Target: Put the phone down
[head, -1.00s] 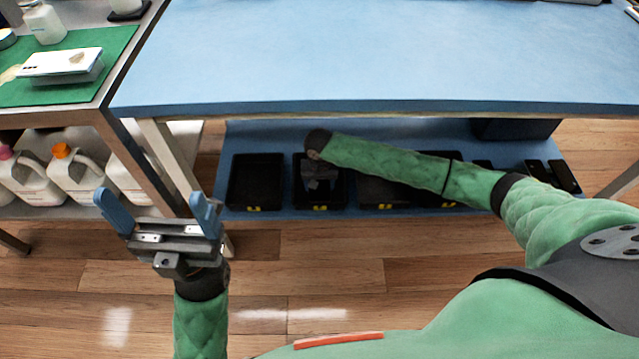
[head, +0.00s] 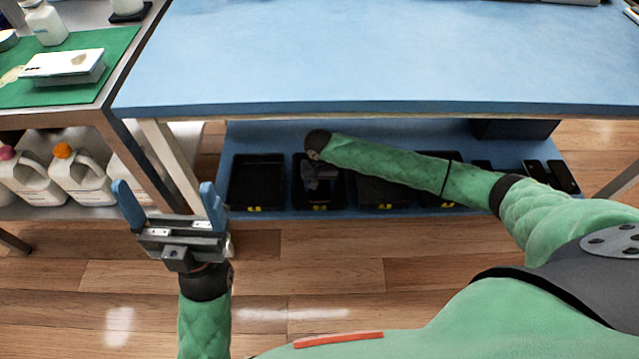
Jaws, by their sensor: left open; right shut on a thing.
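My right arm reaches down to the lower shelf (head: 480,211). My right gripper (head: 320,186) is over the second black tray (head: 299,200) from the left, its fingers low in or just above it. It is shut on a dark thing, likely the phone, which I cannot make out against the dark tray. Whether it touches the tray floor is hidden. My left gripper (head: 172,207) is open and empty, over the floor in front of the table leg.
A black tray (head: 256,184) stands left of it, others to its right. Flat dark phone-like slabs (head: 564,176) lie at the shelf's right. The blue tabletop (head: 380,50) above is mostly bare. White jugs (head: 82,178) stand under the left bench.

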